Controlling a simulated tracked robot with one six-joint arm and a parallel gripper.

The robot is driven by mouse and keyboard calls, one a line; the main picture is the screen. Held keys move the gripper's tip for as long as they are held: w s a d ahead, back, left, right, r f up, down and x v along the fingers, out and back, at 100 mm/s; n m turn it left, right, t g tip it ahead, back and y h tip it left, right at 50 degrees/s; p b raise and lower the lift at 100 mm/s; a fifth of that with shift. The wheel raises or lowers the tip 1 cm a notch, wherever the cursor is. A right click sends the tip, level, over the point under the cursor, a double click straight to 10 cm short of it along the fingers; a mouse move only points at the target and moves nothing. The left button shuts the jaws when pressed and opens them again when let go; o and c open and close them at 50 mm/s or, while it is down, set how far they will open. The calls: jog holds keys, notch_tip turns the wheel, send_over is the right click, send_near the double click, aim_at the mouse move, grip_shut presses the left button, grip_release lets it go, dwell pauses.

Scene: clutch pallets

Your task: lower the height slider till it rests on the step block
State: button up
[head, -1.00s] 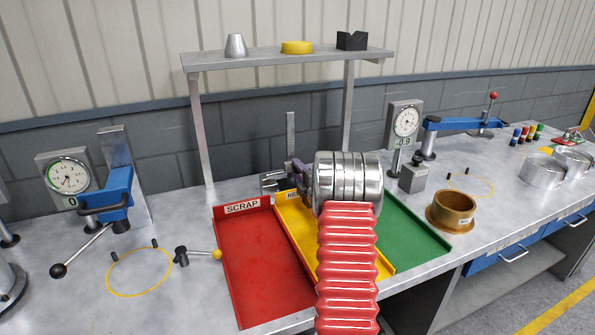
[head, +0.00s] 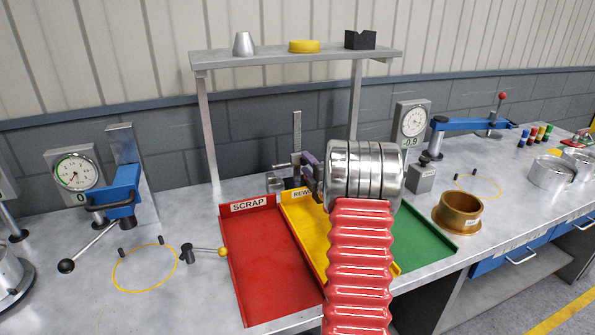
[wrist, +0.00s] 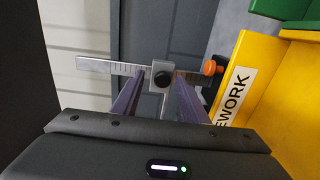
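The height gauge's upright ruler (head: 297,135) stands behind the trays in the head view. In the wrist view the ruler (wrist: 103,66) lies sideways across the picture, with the slider (wrist: 163,66) and its black knob on it. My gripper (wrist: 159,75) is open, one dark purple finger on each side of the slider, with gaps visible between. In the head view my gripper (head: 309,168) is beside the ruler, partly hidden by my wrist. A small metal block (head: 275,182) stands by the gauge's foot; I cannot tell whether it is the step block.
Red scrap (head: 265,265), yellow rework (head: 310,235) and green (head: 428,240) trays lie in front of the gauge. A shelf (head: 290,61) stands over it. An orange knob (wrist: 209,67) is near the ruler's end. A brass cup (head: 458,212) stands right.

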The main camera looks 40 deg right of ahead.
jog(key=s+a+m, duration=0.5)
jog(key=s+m, duration=0.7)
jog(key=m, duration=0.6)
jog(key=x, duration=1.4)
jog(key=shift+w+a, duration=0.1)
jog(key=shift+a, duration=0.15)
jog(key=s+a+r, duration=0.2)
jog(key=s+a, duration=0.1)
jog(key=s, duration=0.3)
jog(key=s+a+r, duration=0.2)
jog(key=s, duration=0.5)
jog(key=w+a+r+g, duration=0.2)
jog(key=w+a, duration=0.1)
jog(key=a, duration=0.5)
jog(key=shift+w+r, duration=0.3)
jog(key=shift+r, duration=0.1)
dwell(0.7)
